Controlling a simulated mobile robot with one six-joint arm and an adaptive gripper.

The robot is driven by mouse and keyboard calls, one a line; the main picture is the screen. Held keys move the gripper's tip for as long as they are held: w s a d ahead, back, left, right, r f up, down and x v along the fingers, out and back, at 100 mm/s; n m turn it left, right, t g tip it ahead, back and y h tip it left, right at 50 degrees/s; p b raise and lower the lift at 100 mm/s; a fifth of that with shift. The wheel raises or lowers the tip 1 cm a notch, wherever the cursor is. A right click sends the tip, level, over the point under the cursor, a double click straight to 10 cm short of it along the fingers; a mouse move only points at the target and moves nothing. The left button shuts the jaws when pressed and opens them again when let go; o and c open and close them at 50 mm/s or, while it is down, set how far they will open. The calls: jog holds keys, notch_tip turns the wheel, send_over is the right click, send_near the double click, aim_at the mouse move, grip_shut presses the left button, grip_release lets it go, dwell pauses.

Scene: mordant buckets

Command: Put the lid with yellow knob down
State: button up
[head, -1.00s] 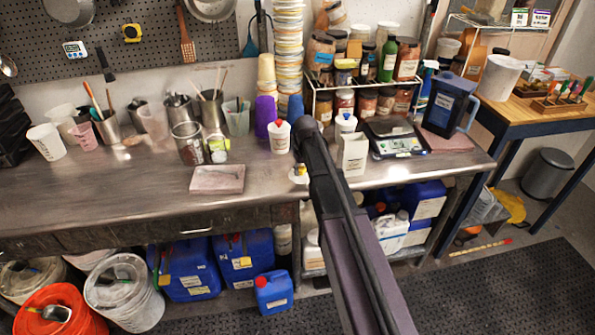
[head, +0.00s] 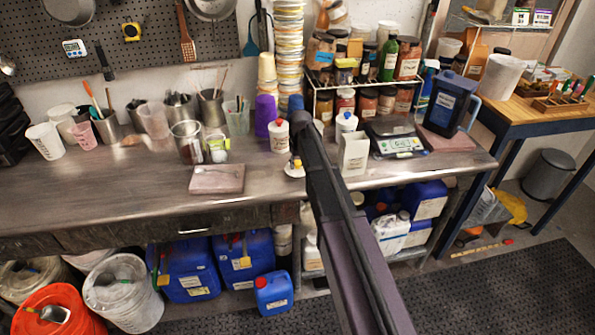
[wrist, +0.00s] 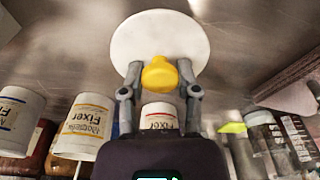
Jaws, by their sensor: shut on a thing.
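The lid is a flat white disc (wrist: 165,30) with a yellow knob (wrist: 158,74) in the wrist view. My gripper (wrist: 159,72) is shut on the knob, one grey finger on each side. In the head view the lid (head: 293,171) shows just left of my arm's end, over the metal workbench top behind its front edge. The lid looks level and close to the bench top; I cannot tell whether it touches. My fingers are hidden behind the arm in the head view.
A white bottle with a red cap (head: 279,136) stands behind the lid. A white open container (head: 354,153) and a scale (head: 396,141) stand to the right. A pinkish slab (head: 217,179) lies to the left. Bare bench (head: 120,195) extends further left.

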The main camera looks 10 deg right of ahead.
aim_at(298, 168)
jog(key=shift+f+b, duration=1)
jog(key=shift+f, duration=0.35)
jog(key=shift+f, duration=0.15)
jog(key=o, duration=0.9)
jog(key=shift+r, duration=0.2)
jog(key=r+p, duration=0.4)
jog(key=s+r+p, duration=0.1)
jog(key=r+p, duration=0.7)
jog(key=shift+s+d, duration=0.2)
jog(key=shift+s, duration=0.05)
jog(key=shift+s, duration=0.1)
